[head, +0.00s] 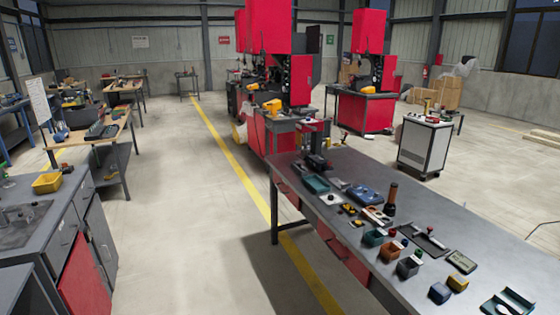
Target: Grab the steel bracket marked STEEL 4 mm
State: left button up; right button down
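No label reading STEEL 4 mm is legible in the head view, and I cannot tell which small item, if any, is the steel bracket. Many small parts lie on the long grey workbench (330,225) at the right. They include a blue item (364,195), a dark flat tray (424,241) and a green tray (508,302) cut by the bottom edge. Neither of my grippers is in view.
A dark brown cylinder (391,198) stands upright behind. A white cabinet (424,146) is beyond the bench. Open floor (180,220) lies left.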

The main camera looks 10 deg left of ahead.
aim_at(318, 157)
jog(key=i+j+u, duration=0.4)
jog(key=i, duration=0.15)
jog(key=i+u, duration=0.45)
jog(key=i, duration=1.05)
jog(key=i+j+z, duration=0.1)
jog(key=i+z, duration=0.25)
jog(key=i+j+z, duration=0.2)
jog(key=i+z, duration=0.15)
jog(key=i+j+z, duration=0.35)
